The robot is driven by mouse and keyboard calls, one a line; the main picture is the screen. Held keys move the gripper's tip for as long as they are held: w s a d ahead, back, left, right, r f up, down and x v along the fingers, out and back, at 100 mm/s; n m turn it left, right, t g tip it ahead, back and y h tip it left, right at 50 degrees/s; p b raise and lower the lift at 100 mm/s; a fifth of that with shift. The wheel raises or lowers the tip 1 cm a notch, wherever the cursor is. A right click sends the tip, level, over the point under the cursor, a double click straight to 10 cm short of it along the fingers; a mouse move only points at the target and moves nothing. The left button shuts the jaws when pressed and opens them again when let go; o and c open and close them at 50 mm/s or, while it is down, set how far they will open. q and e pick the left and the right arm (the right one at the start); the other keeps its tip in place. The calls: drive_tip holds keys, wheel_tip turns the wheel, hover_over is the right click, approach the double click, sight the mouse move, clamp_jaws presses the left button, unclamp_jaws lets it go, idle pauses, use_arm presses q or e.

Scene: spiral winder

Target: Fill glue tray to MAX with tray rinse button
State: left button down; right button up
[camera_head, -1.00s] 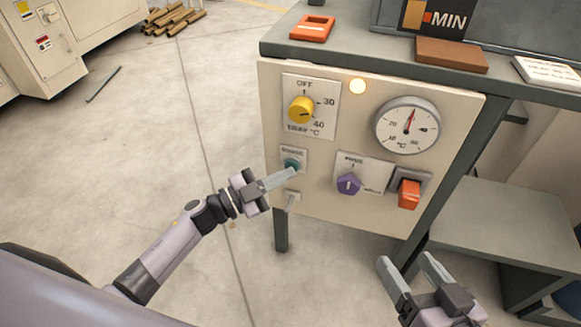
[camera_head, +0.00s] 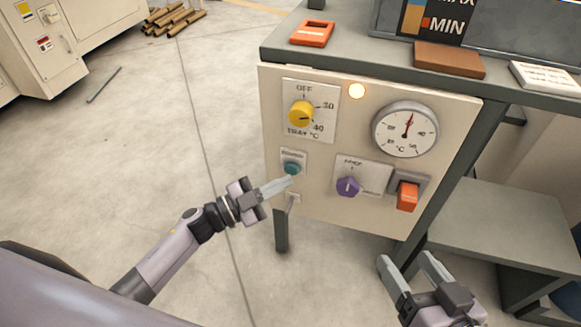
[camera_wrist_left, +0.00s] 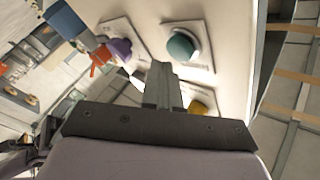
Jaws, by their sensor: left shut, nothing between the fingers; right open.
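The teal rinse button (camera_head: 291,168) sits on a small plate at the left of the cream control panel (camera_head: 330,215). My left gripper (camera_head: 288,184) is shut and empty, its fingertips just below the button in the head view. In the left wrist view the button (camera_wrist_left: 181,46) shows uncovered beyond the fingertips (camera_wrist_left: 160,70), apparently apart from them. The glue tray (camera_head: 520,45) is at the top right, with a MIN/MAX scale (camera_head: 432,18) on its front; its glue level cannot be made out. My right gripper (camera_head: 408,268) is open and empty at lower right.
The panel also carries a yellow temperature knob (camera_head: 301,113), a lit lamp (camera_head: 357,91), a dial gauge (camera_head: 405,129), a purple knob (camera_head: 347,187) and an orange switch (camera_head: 408,195).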

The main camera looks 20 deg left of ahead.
use_arm(q)
drive_tip(key=s+p, duration=0.2)
drive_tip(key=s, duration=0.3)
drive_tip(key=shift+a+p, duration=0.1)
drive_tip(key=shift+p, duration=0.2)
idle(1.2)
